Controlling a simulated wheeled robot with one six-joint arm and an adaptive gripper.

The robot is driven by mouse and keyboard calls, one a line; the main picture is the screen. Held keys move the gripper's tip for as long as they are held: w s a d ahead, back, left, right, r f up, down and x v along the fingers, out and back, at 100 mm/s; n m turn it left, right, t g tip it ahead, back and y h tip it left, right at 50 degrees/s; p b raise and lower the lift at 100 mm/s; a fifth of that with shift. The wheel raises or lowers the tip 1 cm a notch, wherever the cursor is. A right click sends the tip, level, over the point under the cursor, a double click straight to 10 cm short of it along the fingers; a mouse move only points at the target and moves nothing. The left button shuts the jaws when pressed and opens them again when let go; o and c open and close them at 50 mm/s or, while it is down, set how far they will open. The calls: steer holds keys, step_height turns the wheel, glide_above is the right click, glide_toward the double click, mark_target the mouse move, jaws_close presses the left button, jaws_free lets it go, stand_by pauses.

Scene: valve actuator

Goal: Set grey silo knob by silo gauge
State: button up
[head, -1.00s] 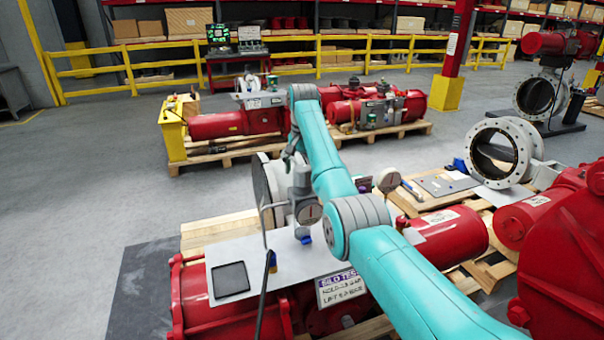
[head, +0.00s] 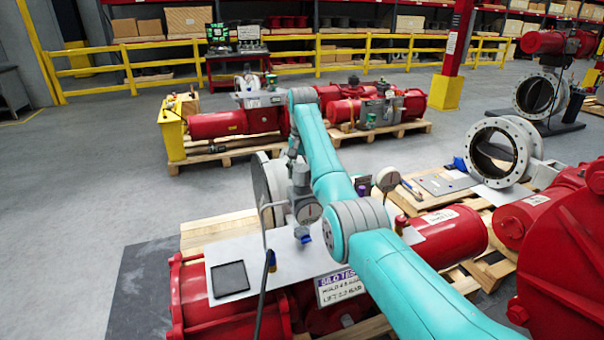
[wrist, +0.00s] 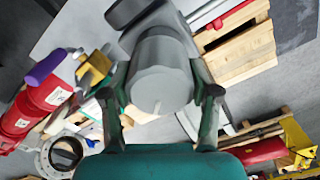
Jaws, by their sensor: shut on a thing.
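The grey knob (wrist: 158,75) is a stubby cylinder seen end-on in the wrist view. My gripper (wrist: 160,88) has a dark green finger on each side of it and is shut on it. In the head view the grey silo regulator (head: 301,180) stands upright on the white plate, and my teal arm reaches over beside its top. My gripper is mostly hidden there behind the arm. The round silo gauge (head: 309,213) faces the camera low on the regulator; its needle is too small to read. A white sign (head: 340,287) with a purple heading hangs below.
A second gauge (head: 389,179) stands right of my arm. A dark square pad (head: 230,279) lies on the white plate (head: 235,252). A thin hose (head: 262,305) rises in front. Red cylinders (head: 450,235) lie around the pallet. Open floor (head: 95,190) is at the left.

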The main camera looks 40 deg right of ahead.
steer(key=shift+n, duration=1)
steer(key=o, duration=1.2)
steer(key=shift+c, duration=0.2)
